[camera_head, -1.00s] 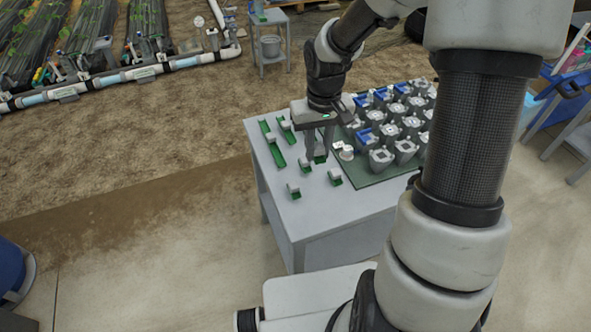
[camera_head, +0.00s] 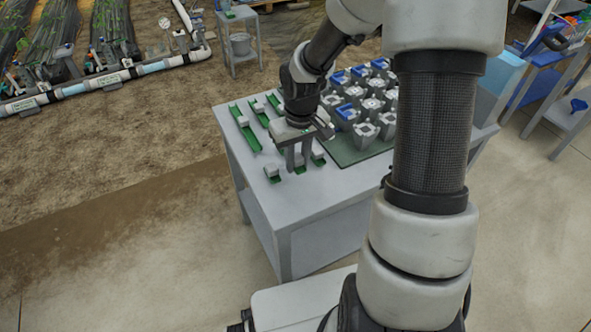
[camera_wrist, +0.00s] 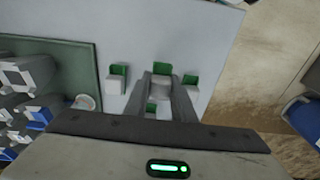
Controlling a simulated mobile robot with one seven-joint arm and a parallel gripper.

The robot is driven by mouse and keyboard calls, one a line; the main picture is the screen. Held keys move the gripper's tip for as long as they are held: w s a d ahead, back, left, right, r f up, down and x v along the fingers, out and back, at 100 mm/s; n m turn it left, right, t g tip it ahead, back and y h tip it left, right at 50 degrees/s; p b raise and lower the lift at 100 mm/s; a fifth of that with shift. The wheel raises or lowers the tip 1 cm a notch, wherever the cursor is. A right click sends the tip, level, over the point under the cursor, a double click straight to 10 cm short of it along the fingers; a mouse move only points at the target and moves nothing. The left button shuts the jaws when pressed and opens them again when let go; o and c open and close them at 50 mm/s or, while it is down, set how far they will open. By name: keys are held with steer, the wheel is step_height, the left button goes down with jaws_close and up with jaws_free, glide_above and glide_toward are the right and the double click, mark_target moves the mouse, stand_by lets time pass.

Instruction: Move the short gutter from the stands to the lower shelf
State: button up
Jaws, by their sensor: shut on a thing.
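The short green gutter (camera_wrist: 161,68) shows at the fingertips in the wrist view, with a pale block beside it. In the head view its green end (camera_head: 300,169) shows just beyond my gripper's fingers. My gripper (camera_head: 298,163) points down over the left part of the grey table and is shut on the gutter. In the wrist view the two fingers (camera_wrist: 162,82) stand close on either side, hiding much of it. Small green-and-white stands (camera_head: 272,173) sit left of the gripper and right of it (camera_head: 318,157). Whether the gutter touches the table cannot be told.
A long green gutter (camera_head: 243,127) lies at the table's left edge. A dark green mat (camera_head: 345,155) with several grey and blue pots lies right of my gripper. The table's lower level (camera_head: 258,212) shows at its left side. The front of the tabletop (camera_head: 315,192) is clear.

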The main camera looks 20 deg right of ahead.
mark_target(297, 170)
steer(key=shift+f+b, duration=0.5)
steer(key=shift+f, duration=1.3)
steer(key=shift+f, duration=0.1)
steer(key=o, duration=0.6)
steer(key=shift+f, duration=0.1)
steer(key=o, duration=0.5)
steer(key=shift+c, duration=0.2)
steer(key=shift+r, duration=0.2)
